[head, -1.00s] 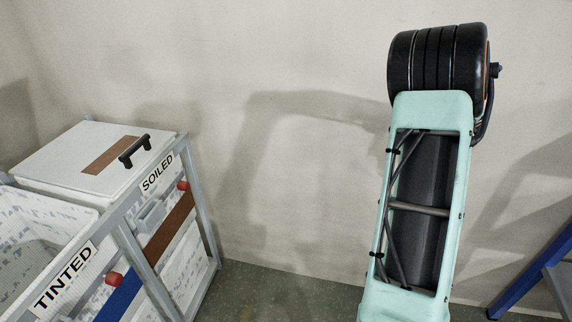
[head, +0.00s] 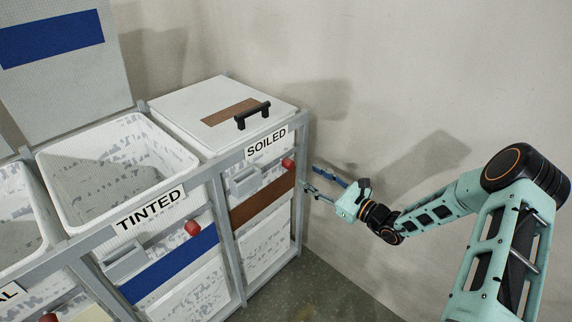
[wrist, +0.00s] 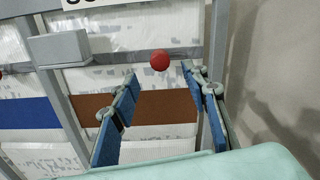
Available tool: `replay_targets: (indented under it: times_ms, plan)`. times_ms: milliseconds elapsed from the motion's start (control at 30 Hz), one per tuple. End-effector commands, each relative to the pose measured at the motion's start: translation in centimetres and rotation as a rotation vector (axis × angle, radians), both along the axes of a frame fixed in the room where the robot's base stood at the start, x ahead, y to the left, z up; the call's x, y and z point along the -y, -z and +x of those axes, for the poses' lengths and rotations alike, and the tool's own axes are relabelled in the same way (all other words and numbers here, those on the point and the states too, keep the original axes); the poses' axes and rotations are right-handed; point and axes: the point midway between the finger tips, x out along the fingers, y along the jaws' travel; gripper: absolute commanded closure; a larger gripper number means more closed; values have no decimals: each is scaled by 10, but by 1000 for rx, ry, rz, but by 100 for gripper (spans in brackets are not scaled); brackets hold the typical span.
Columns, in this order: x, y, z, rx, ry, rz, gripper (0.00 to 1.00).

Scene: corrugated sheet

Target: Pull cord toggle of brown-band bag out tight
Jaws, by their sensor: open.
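The brown-band bag (head: 262,232) hangs in the frame under the SOILED label, with its brown band (head: 263,200) across the front. Its red cord toggle (head: 288,164) sits just above the band at the right side. In the wrist view the red toggle (wrist: 159,61) is ahead of and above the space between my fingertips, in front of a grey rail. My gripper (head: 312,178) is open and empty, to the right of the toggle in the head view. Its blue fingers (wrist: 160,82) stand apart in the wrist view. No cord can be made out.
A white lid (head: 215,112) with a black handle covers the SOILED bay. The TINTED bay's bag (head: 75,150) is open, with a blue band and another red toggle (head: 193,227). Grey frame posts (head: 299,190) stand close to my gripper; a wall is on the right.

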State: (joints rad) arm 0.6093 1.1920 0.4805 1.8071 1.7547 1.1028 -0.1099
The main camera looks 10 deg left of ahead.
Motion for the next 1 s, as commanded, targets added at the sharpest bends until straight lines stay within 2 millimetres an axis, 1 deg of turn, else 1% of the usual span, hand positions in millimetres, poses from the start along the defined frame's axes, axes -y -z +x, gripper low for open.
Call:
replay_targets:
  times_ms: [167, 300, 500, 700, 967, 1000]
  plan:
    - [-23, 2, 16, 2, -5, 0, 58]
    - [-45, 2, 33, 1, -5, -2, 58]
    - [-69, 2, 53, 1, -4, -4, 58]
    - [-80, 1, 62, -1, -2, -3, 58]
    - [-81, 0, 63, -2, -2, -3, 58]
    - [-81, 0, 63, -1, -2, -3, 61]
